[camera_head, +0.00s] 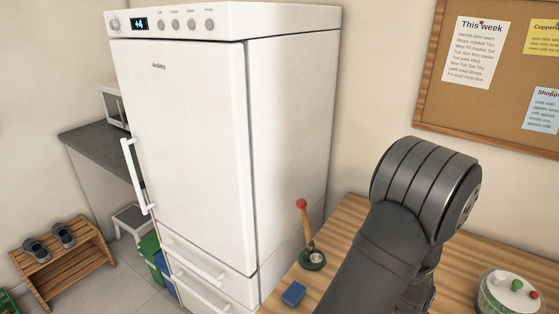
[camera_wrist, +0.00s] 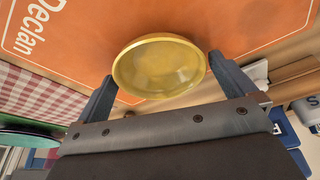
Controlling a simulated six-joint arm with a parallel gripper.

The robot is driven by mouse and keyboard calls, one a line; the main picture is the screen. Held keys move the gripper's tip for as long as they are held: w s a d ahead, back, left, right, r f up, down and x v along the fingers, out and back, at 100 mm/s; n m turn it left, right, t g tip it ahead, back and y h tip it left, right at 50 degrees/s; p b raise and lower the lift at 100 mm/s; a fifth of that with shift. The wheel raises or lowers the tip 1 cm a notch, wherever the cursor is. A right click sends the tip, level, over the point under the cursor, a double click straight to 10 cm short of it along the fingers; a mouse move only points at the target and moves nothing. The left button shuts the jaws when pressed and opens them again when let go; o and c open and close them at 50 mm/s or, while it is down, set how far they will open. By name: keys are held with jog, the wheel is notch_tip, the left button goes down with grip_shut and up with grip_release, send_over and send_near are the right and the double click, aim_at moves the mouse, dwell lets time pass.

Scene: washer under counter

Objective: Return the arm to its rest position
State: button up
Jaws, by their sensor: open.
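My gripper (camera_wrist: 162,68) shows in the wrist view with its two dark fingers spread apart. A round yellow dish (camera_wrist: 160,70) appears between and just past the fingertips; I cannot tell whether they touch it. The dish appears over or on an orange mat (camera_wrist: 100,30) lettered "Declan". In the head view my dark arm reaches over the wooden counter at the right, and its gripper end is hidden.
A tall white fridge (camera_head: 190,130) stands left of the counter (camera_head: 345,225). On the counter are a red-knobbed lever (camera_head: 308,236), a blue block (camera_head: 293,293) and a round container (camera_head: 508,294). A corkboard (camera_head: 510,60) hangs behind. A checked cloth (camera_wrist: 40,100) shows in the wrist view.

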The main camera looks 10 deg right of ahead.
jog(key=shift+r, duration=0.2)
jog(key=shift+a+r, duration=0.1)
jog(key=shift+r, duration=0.5)
jog(key=v, duration=1)
jog(key=x, duration=1.2)
jog(key=shift+s+a, duration=0.15)
jog(key=shift+a, duration=0.05)
notch_tip(320, 180, up, 5)
jog(key=shift+d+f, duration=0.1)
jog(key=shift+f, duration=0.05)
jog(key=s+r, duration=0.7)
jog(key=s, duration=0.4)
jog(key=w+d+f, duration=0.3)
jog(key=w+d, duration=0.8)
jog(key=d, duration=0.3)
jog(key=shift+w+d, duration=0.3)
jog(key=shift+d, duration=0.1)
